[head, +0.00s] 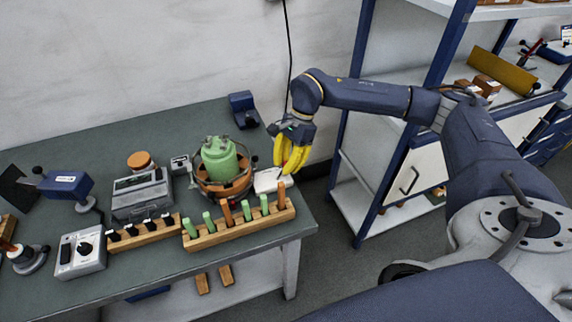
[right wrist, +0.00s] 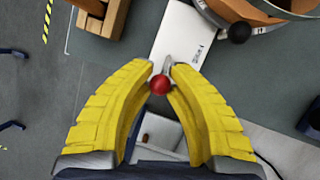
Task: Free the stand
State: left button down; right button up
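A round wooden stand (head: 222,188) with a dark ring frame holds a green ribbed insulator-like body (head: 219,158) on the bench. A white box (head: 268,180) sits at its right, near the bench's right end; it also shows in the right wrist view (right wrist: 184,38). A red ball knob (right wrist: 160,85) on a short metal lever shows by the box. My right gripper (head: 287,172) has yellow fingers pointing down over the box. The knob lies between its fingertips (right wrist: 163,68); whether they press on it I cannot tell. My left gripper is out of view.
A wooden rack (head: 240,232) with green and orange-brown pegs stands in front. Left are a grey meter (head: 143,196), a switch box (head: 81,251) and a blue device (head: 66,184). Shelving (head: 350,190) stands right of the bench. The bench's back left is clear.

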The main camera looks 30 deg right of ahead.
grip_shut()
jog(key=shift+w+a+r+h, duration=0.1)
jog(key=shift+a+r+h, duration=0.1)
jog(key=shift+a+h, duration=0.25)
jog(key=shift+w+a+r+h, duration=0.1)
jog(key=shift+a+r+h, duration=0.1)
jog(key=shift+h, duration=0.45)
jog(key=shift+w+a+m+g+h, duration=0.2)
jog(key=shift+a+h, duration=0.4)
jog(key=shift+h, duration=0.55)
jog(key=shift+a+m+g+h, duration=0.1)
jog(key=shift+a+g+h, duration=0.35)
jog(key=shift+h, duration=0.7)
jog(key=shift+a, duration=0.15)
jog(key=o, duration=0.7)
grip_release()
jog(key=shift+s, duration=0.1)
jog(key=shift+o, duration=0.2)
